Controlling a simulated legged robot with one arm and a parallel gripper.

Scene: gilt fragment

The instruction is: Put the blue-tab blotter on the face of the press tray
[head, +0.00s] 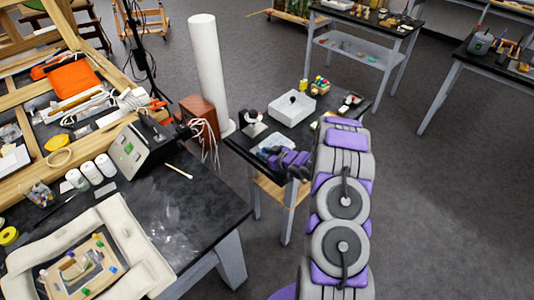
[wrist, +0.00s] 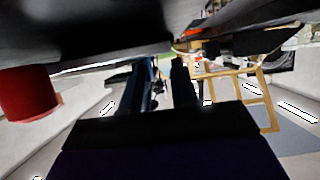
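My gripper (head: 284,160) is near the front edge of the small black table (head: 246,147) in the head view. In the wrist view my gripper's two dark fingers (wrist: 164,88) stand apart with an empty gap between them. No blotter with a blue tab can be made out for certain. A padded tray (head: 132,238) at the lower left holds a fragment (head: 75,266) with small blue, green and yellow pieces around it.
Small coloured blocks (head: 320,87) and a white-and-black device (head: 253,124) are on the small table. A tall white cylinder (head: 208,70) and a brown box (head: 198,116) stand left of it. A grey control box (head: 135,148) sits on the left bench. Floor at right is clear.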

